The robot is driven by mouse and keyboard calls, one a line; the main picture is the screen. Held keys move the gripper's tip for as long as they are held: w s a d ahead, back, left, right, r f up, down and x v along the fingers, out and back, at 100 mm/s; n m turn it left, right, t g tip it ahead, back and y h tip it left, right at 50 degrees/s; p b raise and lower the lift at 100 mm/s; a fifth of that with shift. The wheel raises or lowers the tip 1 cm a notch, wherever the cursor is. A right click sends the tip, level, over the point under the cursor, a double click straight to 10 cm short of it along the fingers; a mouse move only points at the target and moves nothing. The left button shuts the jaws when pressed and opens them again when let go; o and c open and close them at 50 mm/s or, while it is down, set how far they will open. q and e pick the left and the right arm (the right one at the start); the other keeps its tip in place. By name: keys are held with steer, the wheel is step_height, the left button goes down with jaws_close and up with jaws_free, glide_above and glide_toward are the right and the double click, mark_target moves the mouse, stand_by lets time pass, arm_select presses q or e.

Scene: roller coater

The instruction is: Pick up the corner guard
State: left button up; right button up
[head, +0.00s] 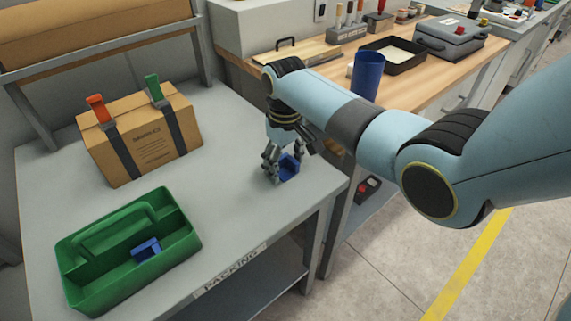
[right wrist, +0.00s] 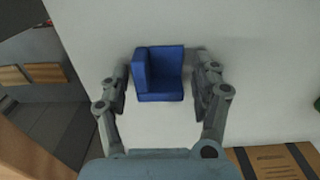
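A blue corner guard (head: 289,168) sits on the grey packing table near its right edge. In the right wrist view the guard (right wrist: 162,84) shows its inner corner and lies between my fingers. My right gripper (head: 279,170) points down at it, with one finger on either side. It is open (right wrist: 163,75), with a gap visible between each finger and the guard. In the head view the fingers partly hide the guard. A second blue corner guard (head: 147,248) lies in the green tote (head: 98,285). My left gripper is not in view.
A strapped cardboard box (head: 150,143) with orange and green clips stands at the back of the table. The tabletop between the box, tote and gripper is clear. A wooden bench (head: 330,68) with a blue cup (head: 367,74) and a black tray (head: 393,57) stands beyond.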

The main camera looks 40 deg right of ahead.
steer(key=c, duration=0.7)
steer(key=shift+o, duration=0.2)
